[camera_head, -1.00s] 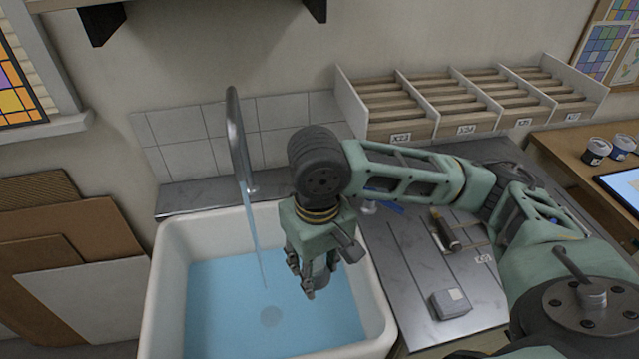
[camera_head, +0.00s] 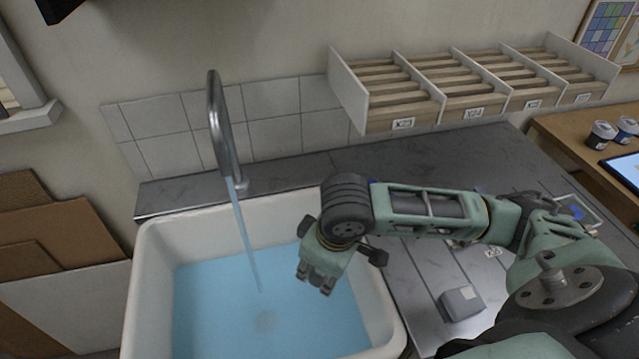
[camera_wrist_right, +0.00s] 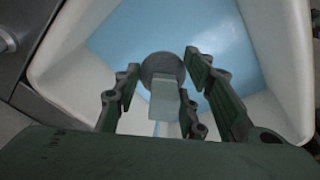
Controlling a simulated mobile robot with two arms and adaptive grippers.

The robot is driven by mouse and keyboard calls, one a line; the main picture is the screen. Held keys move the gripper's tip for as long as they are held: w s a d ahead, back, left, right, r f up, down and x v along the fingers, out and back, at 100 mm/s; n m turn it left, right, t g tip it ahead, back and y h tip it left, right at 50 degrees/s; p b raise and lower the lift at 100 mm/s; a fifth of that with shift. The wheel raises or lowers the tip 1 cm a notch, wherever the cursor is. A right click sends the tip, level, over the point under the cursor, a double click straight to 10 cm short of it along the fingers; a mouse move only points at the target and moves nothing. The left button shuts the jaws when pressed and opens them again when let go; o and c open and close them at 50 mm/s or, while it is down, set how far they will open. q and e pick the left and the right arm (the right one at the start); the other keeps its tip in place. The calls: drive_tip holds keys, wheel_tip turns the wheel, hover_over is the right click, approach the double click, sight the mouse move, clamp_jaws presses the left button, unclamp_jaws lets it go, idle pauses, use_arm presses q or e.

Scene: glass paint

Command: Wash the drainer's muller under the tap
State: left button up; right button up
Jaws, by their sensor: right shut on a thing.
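My right gripper (camera_head: 316,288) is over the right part of the sink basin, fingers pointing down, to the right of the running water (camera_head: 246,245). In the right wrist view it (camera_wrist_right: 160,95) is shut on the muller, which has a pale block-like handle (camera_wrist_right: 163,100) and a dark grey round end (camera_wrist_right: 162,68). The muller's round end shows against the blue of the basin. In the head view the muller is hidden by the gripper. The curved metal tap (camera_head: 216,125) stands at the back of the sink, apart from the gripper. My left gripper is not in view.
The white sink (camera_head: 153,300) has a raised rim around it. To its right, the grey drainer (camera_head: 425,290) carries a small grey block (camera_head: 462,302) and is partly covered by my arm. The basin's left side is free.

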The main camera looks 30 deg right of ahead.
drive_tip(key=w+d+r+n+t+y+p, duration=0.1)
drive_tip(key=w+r+n+y+p, duration=0.2)
drive_tip(key=r, duration=0.4)
drive_tip(key=w+d+r+n+t+p, duration=0.1)
drive_tip(key=w+d+r+n, duration=0.1)
drive_tip(key=r+n, duration=0.35)
drive_tip(key=w+a+y+b, duration=0.1)
drive_tip(key=w+a, duration=0.9)
drive_tip(key=shift+w+a+m, duration=0.2)
drive_tip(key=shift+m, duration=0.15)
idle(0.4)
drive_tip(key=shift+w+d+f+p, duration=0.1)
drive_tip(key=shift+w+d+p, duration=0.2)
drive_tip(key=shift+w+d, duration=0.15)
drive_tip(key=shift+s+a, duration=0.1)
drive_tip(key=shift+s, duration=0.05)
drive_tip(key=shift+s+a+p, duration=0.35)
drive_tip(key=shift+p, duration=0.3)
